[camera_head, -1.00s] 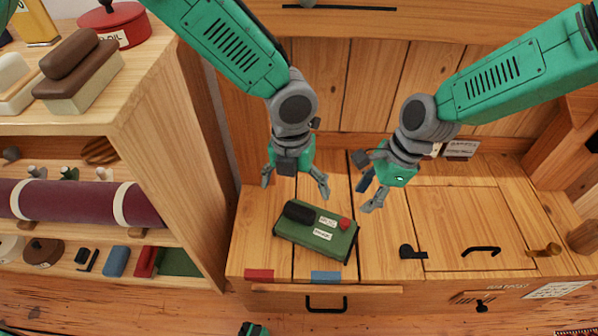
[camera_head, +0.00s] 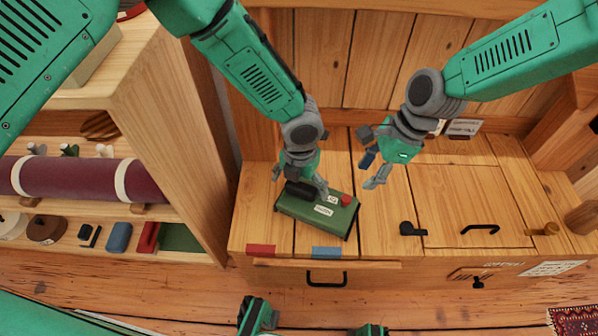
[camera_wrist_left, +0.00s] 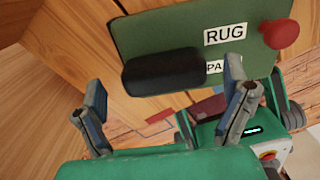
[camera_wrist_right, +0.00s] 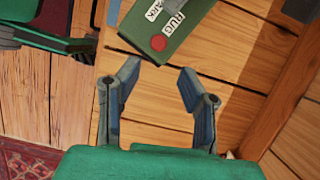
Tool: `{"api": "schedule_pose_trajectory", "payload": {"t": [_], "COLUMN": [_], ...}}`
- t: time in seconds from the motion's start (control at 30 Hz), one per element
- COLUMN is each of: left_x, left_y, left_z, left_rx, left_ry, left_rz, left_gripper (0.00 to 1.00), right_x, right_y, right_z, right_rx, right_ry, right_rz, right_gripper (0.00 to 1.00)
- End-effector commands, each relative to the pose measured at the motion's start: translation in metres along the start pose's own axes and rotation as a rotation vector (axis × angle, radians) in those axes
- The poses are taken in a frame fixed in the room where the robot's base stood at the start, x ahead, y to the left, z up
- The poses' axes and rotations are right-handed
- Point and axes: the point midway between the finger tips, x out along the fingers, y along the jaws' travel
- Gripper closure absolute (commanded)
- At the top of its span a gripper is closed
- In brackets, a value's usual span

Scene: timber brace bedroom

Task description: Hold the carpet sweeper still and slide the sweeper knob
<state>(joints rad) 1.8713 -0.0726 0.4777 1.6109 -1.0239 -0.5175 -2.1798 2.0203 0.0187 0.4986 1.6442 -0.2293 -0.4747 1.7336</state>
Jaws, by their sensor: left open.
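The carpet sweeper (camera_head: 318,222) is a green box lying on the wooden bench top. It has a black handle grip (camera_wrist_left: 163,72), a red knob (camera_wrist_left: 279,33) and white labels; the readable ones say "RUG" and "PA…". My left gripper (camera_head: 298,188) is open right above the sweeper. In the left wrist view its fingers (camera_wrist_left: 168,108) stand either side of the black grip, apart from it. My right gripper (camera_head: 370,172) is open and empty to the right of the sweeper. The red knob also shows in the right wrist view (camera_wrist_right: 158,43), ahead of its fingers (camera_wrist_right: 156,85).
A red patch (camera_head: 261,250) and a blue patch (camera_head: 326,253) mark the bench's front edge. A black lever (camera_head: 410,229) and a hatch with a black handle (camera_head: 480,229) lie to the right. Shelves with a rolled purple rug (camera_head: 75,180) stand left.

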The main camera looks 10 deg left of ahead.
Motion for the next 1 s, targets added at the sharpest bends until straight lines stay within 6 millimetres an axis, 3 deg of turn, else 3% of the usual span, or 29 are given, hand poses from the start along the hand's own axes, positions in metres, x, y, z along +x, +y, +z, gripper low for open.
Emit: {"api": "schedule_pose_trajectory", "payload": {"t": [0.43, 0.63, 0.67, 0.77, 1.0], "left_x": [0.011, 0.011, 0.011, 0.011, 0.011], "left_y": [0.002, 0.001, 0.001, 0.000, 0.001], "left_z": [-0.001, 0.000, 0.000, 0.000, -0.001], "left_rx": [0.000, 0.001, 0.001, 0.001, 0.001], "left_ry": [-0.001, 0.000, 0.000, 0.000, 0.000], "left_rz": [-0.004, -0.001, -0.001, -0.001, -0.002], "left_gripper": [0.07, 0.77, 0.80, 0.80, 0.80], "right_x": [0.000, 0.000, 0.000, -0.002, -0.026], "right_y": [-0.001, 0.000, 0.000, -0.003, -0.024], "right_z": [0.002, 0.001, 0.001, -0.003, -0.033], "right_rx": [0.001, 0.001, 0.001, -0.013, -0.205], "right_ry": [0.004, 0.002, 0.002, 0.004, 0.037], "right_rz": [0.001, 0.000, 0.000, 0.002, 0.052], "right_gripper": [0.66, 0.66, 0.66, 1.00, 1.00]}}
